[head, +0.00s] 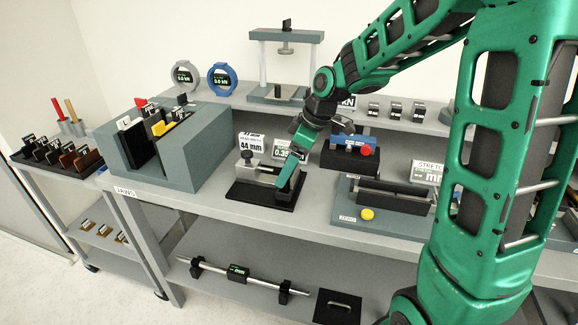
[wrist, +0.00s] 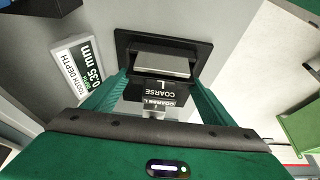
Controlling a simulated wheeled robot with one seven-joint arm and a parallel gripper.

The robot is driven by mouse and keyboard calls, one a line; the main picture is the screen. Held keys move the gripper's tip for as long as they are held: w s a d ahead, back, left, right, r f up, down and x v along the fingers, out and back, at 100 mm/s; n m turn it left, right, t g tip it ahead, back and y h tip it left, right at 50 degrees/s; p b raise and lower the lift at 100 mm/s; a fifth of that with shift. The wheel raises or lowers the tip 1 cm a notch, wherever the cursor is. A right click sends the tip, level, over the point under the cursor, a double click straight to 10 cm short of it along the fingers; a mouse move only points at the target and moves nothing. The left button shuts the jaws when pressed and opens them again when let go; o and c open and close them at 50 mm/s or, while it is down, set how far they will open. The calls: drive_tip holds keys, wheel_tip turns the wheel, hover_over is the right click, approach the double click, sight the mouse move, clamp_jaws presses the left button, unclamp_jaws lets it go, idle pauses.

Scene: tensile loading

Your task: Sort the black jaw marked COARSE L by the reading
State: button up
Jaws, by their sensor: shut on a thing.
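The black jaw (wrist: 152,87) marked COARSE L is between the green fingers of my gripper (wrist: 158,100) in the wrist view, and the fingers are shut on it. Just beyond it is a black-framed fixture with a pale plate (wrist: 168,64); I cannot tell whether the jaw touches it. A tooth depth display (wrist: 82,75) beside it reads 0.35 mm. In the head view my gripper (head: 287,180) reaches down over the right end of a black gauge base (head: 248,194), and hides the jaw. The display (head: 288,151) stands behind.
A grey slotted block (head: 190,155) with several jaws stands on the bench's left. A black tray (head: 58,165) of labelled pieces is on the side cart. A blue device with a red knob (head: 366,150) and a fixture with a yellow button (head: 367,214) are to the right.

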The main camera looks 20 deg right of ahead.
drive_tip(key=o, duration=1.9)
drive_tip(key=shift+o, duration=0.2)
drive_tip(key=v, duration=1.2)
drive_tip(key=s+d+f+m+g+h, duration=0.1)
drive_tip(key=s+d+f+m, duration=0.2)
drive_tip(key=s, duration=0.6)
drive_tip(key=s+d+f+m+g+h, duration=0.1)
drive_tip(key=s+d+f+m, duration=0.1)
drive_tip(key=s+d+m, duration=0.4)
drive_tip(key=s+d+f+m+h, duration=0.1)
drive_tip(key=s+d+f+m, duration=0.2)
drive_tip(key=s, duration=1)
drive_tip(key=d+m, duration=0.2)
drive_tip(key=m, duration=0.3)
drive_tip(key=shift+s+f+g, duration=0.3)
drive_tip(key=shift+s+g, duration=0.05)
drive_tip(key=shift+g, duration=0.05)
